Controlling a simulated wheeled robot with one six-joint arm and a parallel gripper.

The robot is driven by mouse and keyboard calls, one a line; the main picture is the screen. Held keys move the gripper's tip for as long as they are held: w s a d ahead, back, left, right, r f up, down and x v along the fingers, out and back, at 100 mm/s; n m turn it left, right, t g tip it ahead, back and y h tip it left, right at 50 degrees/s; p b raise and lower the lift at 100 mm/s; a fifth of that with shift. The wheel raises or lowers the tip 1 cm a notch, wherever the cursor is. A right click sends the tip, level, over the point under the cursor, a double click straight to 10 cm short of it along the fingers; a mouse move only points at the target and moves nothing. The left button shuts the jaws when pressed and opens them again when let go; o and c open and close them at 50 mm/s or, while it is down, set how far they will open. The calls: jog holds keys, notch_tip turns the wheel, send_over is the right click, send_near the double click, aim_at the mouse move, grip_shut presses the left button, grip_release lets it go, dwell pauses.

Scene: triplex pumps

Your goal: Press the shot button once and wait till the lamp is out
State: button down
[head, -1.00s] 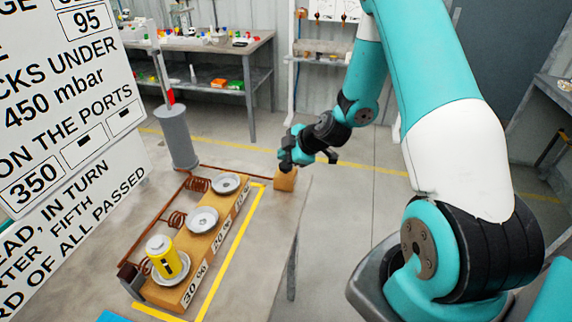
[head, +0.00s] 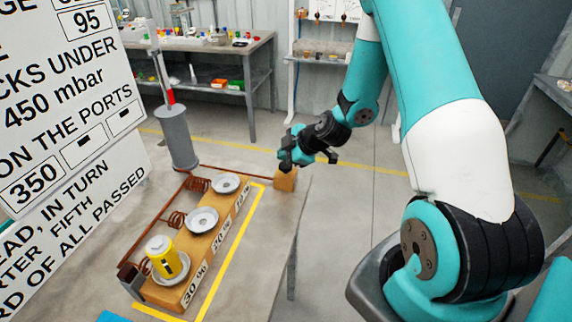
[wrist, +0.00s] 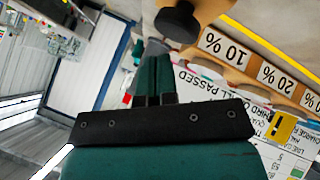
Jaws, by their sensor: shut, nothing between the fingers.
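My gripper (head: 288,160) is shut and empty, just above the small tan block (head: 285,180) at the far end of the bench. In the wrist view the closed teal fingers (wrist: 156,46) end close beside a round black knob (wrist: 178,24) on a tan block, which looks like the shot button. I cannot tell whether the fingertips touch it. In the head view the knob is hidden behind my gripper. I cannot make out a lamp or whether one is lit.
A tan stand (head: 193,262) marked with percentages holds several metal dishes; a yellow can (head: 164,262) stands on the nearest. Copper coils run along its left side. A grey cylinder (head: 177,138) with a post stands behind. A large sign (head: 60,120) fills the left.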

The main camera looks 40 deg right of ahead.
aim_at(285, 166)
jog(key=shift+f+b, duration=0.45)
jog(key=shift+b, duration=0.35)
jog(key=shift+f+b, duration=0.65)
jog(key=shift+b, duration=0.1)
dwell(0.7)
jog(key=shift+r, duration=0.1)
dwell(0.3)
jog(key=shift+r+p, duration=0.55)
jog(key=shift+r, duration=0.45)
jog(key=shift+r+p, duration=1.3)
jog(key=shift+r, duration=1.25)
